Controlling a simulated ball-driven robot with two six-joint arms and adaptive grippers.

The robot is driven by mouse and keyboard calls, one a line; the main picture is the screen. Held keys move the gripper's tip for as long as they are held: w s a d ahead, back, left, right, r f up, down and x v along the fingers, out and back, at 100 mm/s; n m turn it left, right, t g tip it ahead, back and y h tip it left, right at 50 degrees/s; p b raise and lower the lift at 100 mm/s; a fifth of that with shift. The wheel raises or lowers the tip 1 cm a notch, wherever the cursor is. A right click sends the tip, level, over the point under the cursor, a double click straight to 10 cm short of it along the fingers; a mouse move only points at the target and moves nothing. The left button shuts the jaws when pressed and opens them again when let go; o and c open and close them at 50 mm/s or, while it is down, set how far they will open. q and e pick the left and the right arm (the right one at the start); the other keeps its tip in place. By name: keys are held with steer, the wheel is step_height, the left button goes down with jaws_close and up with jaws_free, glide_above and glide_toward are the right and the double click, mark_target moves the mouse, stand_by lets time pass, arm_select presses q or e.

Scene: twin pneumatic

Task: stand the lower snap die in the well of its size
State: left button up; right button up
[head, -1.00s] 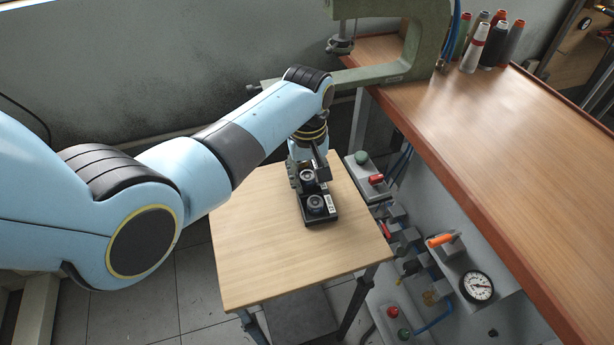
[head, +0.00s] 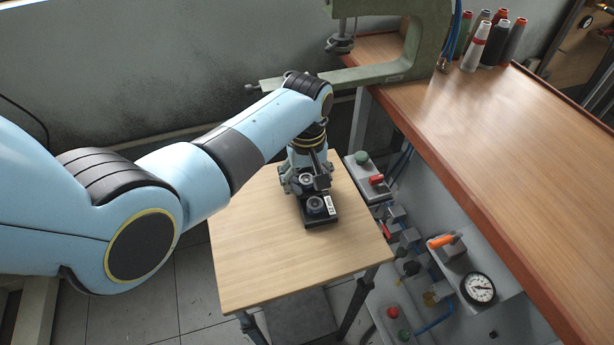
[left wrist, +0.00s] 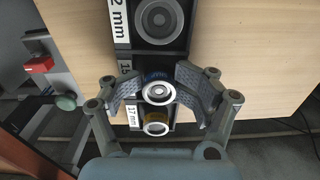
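A black rack (head: 309,226) with labelled wells stands on the small wooden table; its dark surface shows in the left wrist view (left wrist: 180,48). In that view a silver-topped die with a blue band (left wrist: 158,93) stands upright in line with the middle of the rack, and a gold-banded die (left wrist: 156,128) stands beside the 17 mm label. I cannot tell which is the lower snap die. My left gripper (head: 304,183) is spread, one finger on each side of the blue-banded die; whether the pads touch it is hard to tell. The right gripper is not in view.
A larger round part (head: 317,205) sits in the rack's near end. A valve panel with a pressure gauge (head: 478,287) stands right of the table, below the wooden bench (head: 480,130). The table's front part is clear.

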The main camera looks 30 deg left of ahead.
mark_target(306, 181)
arm_select(q)
steer(key=shift+s+r, duration=0.15)
steer(key=shift+r, duration=0.1)
step_height(306, 181, up, 13)
steer(key=shift+w+f+p, duration=0.15)
steer(key=shift+w+p, duration=0.05)
steer(key=shift+p, duration=0.25)
